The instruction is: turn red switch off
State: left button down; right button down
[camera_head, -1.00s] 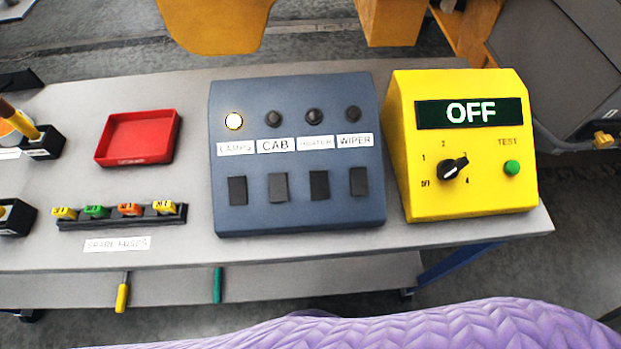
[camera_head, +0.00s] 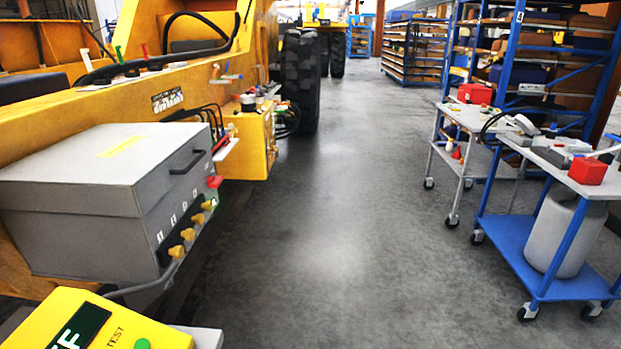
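I cannot tell for sure which thing is the red switch. A small red part (camera_head: 214,182) sits on the side of the large grey box (camera_head: 85,195) at the left, above a row of yellow knobs (camera_head: 188,234). A thin red upright piece (camera_head: 144,49) stands further back on the yellow machine frame. Neither of my grippers is in view.
The yellow panel (camera_head: 165,336) with a green button is cut off at bottom left. A clear grey floor aisle (camera_head: 330,220) runs ahead. Blue-framed carts (camera_head: 520,243) with red boxes stand at right, shelves (camera_head: 540,60) behind. A large tyre (camera_head: 300,80) stands beyond.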

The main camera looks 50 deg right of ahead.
aim_at(213, 182)
jog(key=z, duration=1.15)
jog(key=l+u, duration=0.15)
jog(key=l, duration=0.2)
jog(key=i+l+u, duration=0.35)
jog(key=l, duration=0.25)
jog(key=i+l+u, duration=0.15)
jog(key=l, duration=0.15)
jog(key=i+l+u, duration=0.15)
jog(key=l, duration=0.2)
jog(key=i+l+u, duration=0.15)
jog(key=l, duration=0.2)
